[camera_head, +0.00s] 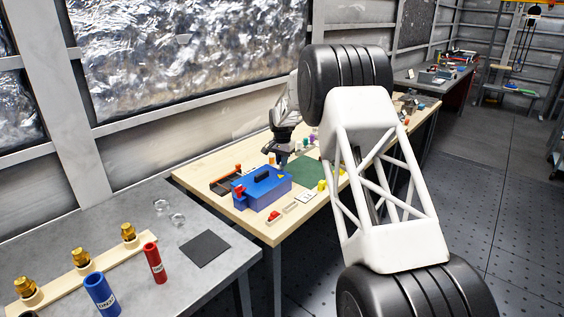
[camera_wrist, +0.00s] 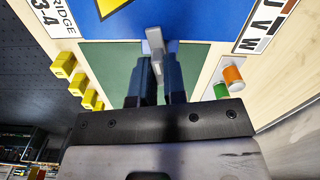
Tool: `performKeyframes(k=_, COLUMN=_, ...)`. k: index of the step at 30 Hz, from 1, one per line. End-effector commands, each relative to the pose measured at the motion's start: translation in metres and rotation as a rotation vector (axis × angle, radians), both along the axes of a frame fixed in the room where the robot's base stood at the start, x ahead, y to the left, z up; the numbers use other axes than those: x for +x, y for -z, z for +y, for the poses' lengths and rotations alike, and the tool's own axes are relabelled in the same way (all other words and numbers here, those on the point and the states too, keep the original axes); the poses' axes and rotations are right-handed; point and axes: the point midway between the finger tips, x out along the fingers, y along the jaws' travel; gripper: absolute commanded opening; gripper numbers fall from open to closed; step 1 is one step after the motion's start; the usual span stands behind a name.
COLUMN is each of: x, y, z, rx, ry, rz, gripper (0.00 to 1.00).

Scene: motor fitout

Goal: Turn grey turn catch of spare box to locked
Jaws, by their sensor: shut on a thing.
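The spare box is a blue box (camera_head: 268,196) with a black handle on its lid; it stands on the wooden table. In the wrist view its blue surface (camera_wrist: 185,18) fills the top middle, with a yellow warning label. The grey turn catch (camera_wrist: 154,38) is at the box's near edge there, its lever pointing roughly up and down in the picture, slightly tilted. My gripper (camera_wrist: 158,66) is shut on the catch, with one dark blue finger on each side. In the head view my gripper (camera_head: 284,158) is behind the box and the catch is hidden.
A green mat (camera_head: 307,172) lies beside the box. Yellow blocks (camera_wrist: 75,77) lie left of it in the wrist view, and an orange cylinder (camera_wrist: 233,77) and a green one (camera_wrist: 221,91) lie right. A red part (camera_head: 273,216) lies before the box.

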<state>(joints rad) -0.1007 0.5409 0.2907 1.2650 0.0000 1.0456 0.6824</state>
Motion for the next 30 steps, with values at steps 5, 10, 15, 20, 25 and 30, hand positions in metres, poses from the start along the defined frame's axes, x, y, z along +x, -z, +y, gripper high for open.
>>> performKeyframes(k=5, x=0.0006, y=-0.0010, z=-0.0002, rx=0.000, ry=0.110, rz=-0.002, gripper=0.00)
performKeyframes(k=10, x=0.0004, y=-0.0006, z=-0.0003, rx=0.000, ry=0.175, rz=-0.001, gripper=0.00)
performKeyframes(k=15, x=0.0004, y=-0.0006, z=-0.0003, rx=0.000, ry=0.202, rz=-0.001, gripper=0.00)
performKeyframes(k=20, x=0.0004, y=-0.0007, z=-0.0003, rx=0.000, ry=0.206, rz=-0.001, gripper=0.00)
performKeyframes(k=25, x=0.0005, y=-0.0007, z=-0.0003, rx=0.000, ry=0.205, rz=-0.001, gripper=0.00)
performKeyframes(k=30, x=0.0004, y=-0.0006, z=-0.0004, rx=0.000, ry=0.204, rz=-0.001, gripper=0.33)
